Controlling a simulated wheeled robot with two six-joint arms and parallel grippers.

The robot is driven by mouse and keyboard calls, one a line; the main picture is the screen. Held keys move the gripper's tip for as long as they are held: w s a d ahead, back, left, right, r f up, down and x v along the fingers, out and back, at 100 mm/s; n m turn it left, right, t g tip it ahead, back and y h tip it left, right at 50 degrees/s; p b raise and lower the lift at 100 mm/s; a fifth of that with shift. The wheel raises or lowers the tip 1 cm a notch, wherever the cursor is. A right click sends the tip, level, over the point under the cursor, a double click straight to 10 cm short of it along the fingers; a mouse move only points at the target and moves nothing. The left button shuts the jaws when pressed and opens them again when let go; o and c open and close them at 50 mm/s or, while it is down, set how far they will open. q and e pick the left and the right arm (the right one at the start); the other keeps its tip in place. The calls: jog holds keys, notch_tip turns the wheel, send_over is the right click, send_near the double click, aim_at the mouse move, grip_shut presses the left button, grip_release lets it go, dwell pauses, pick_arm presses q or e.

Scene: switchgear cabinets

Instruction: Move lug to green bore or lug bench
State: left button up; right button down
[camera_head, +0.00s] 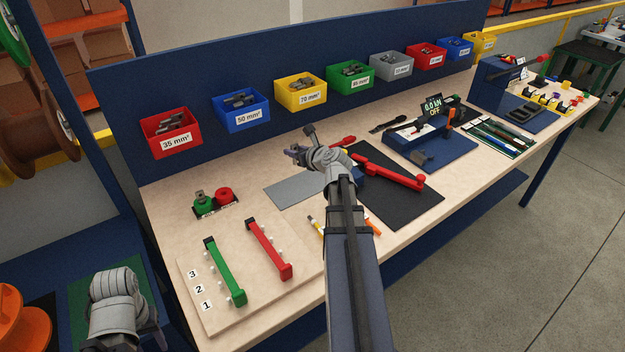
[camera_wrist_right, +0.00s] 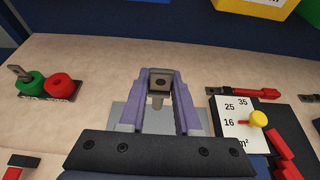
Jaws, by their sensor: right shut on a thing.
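My right gripper (camera_head: 294,152) is above the bench and also shows in the right wrist view (camera_wrist_right: 160,88). It is shut on a small metal lug (camera_wrist_right: 160,84), whose flat holed end shows between the purple fingers. The green bore (camera_head: 203,203) stands at the bench's left part, beside a red one (camera_head: 224,195); a metal piece stands upright in the green one. The green bore is at the left in the right wrist view (camera_wrist_right: 31,86), apart from the gripper. The bench (camera_head: 170,190) has a light top. My left arm is low at the left; its fingers are unclear.
A grey mat (camera_head: 285,194) lies under the right gripper. A red-handled tool (camera_head: 390,175) lies on a black mat to the right. A board with green (camera_head: 224,270) and red (camera_head: 268,248) bars is at the front left. Labelled bins line the blue back panel (camera_head: 200,85).

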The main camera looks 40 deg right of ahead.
jog(key=shift+s+d+r, duration=0.2)
jog(key=shift+s+d, duration=0.2)
jog(key=shift+d, duration=0.15)
notch_tip(320, 180, down, 10)
jog(key=b, duration=1)
jog(key=shift+f, duration=0.2)
jog(key=c, duration=0.6)
grip_release()
jog(key=shift+r, duration=0.1)
jog(key=shift+r, duration=0.15)
jog(key=p+v, duration=0.4)
jog(key=v, duration=0.8)
jog(key=shift+p, duration=0.35)
